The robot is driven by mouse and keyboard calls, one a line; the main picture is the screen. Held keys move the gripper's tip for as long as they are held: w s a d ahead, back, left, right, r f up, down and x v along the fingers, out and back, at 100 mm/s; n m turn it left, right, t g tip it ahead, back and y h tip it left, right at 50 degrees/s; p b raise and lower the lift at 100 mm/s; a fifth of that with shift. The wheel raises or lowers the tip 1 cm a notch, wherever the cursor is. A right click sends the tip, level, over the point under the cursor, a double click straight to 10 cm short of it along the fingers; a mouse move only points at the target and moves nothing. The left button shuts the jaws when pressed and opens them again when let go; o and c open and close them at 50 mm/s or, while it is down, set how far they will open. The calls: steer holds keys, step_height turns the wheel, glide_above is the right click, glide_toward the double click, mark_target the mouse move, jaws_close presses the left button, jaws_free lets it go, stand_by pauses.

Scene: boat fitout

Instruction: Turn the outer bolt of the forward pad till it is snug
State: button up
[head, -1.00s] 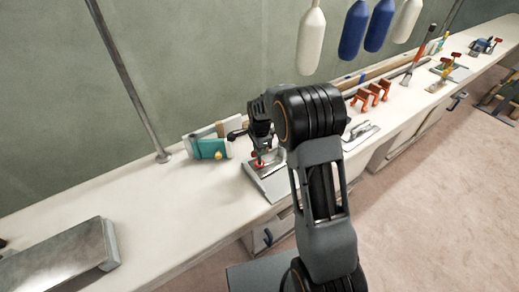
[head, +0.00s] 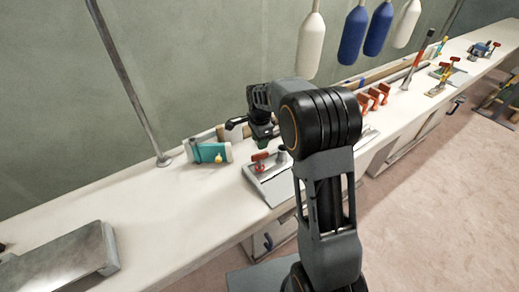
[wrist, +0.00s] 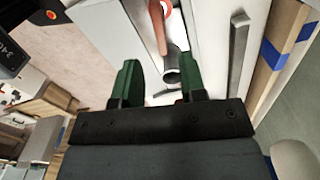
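A grey pad (head: 272,184) sits on the white bench at the centre of the head view. A bolt with a red cross handle (head: 260,158) stands on it, and a grey post (head: 281,154) stands to its right. The pictures do not label this pad as forward or the red bolt as outer. My gripper (head: 264,134) is above the red handle and apart from it. In the wrist view my green fingers (wrist: 160,82) are spread with nothing gripped. Beyond them show a grey cylinder (wrist: 172,66) and a red-orange curved part (wrist: 161,20).
A teal-and-white block (head: 208,153) is left of the pad. Orange clamps (head: 374,96) stand to the right. A grey metal box (head: 62,268) lies front left. White and blue fenders (head: 353,32) hang above. Bench between box and pad is clear.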

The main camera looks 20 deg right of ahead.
step_height(320, 180, up, 7)
stand_by(0.3)
stand_by(0.5)
steer(key=s+r+n+t+p, duration=0.1)
steer(key=s+r+n, duration=0.1)
steer(key=s+n, duration=0.6)
steer(key=s+r+n+t+p, duration=0.2)
steer(key=s+n, duration=0.6)
steer(key=s, duration=0.7)
steer(key=shift+r+n+t, duration=0.3)
steer(key=shift+r, duration=0.2)
steer(key=shift+s+a, duration=0.1)
steer(key=shift+a, duration=0.05)
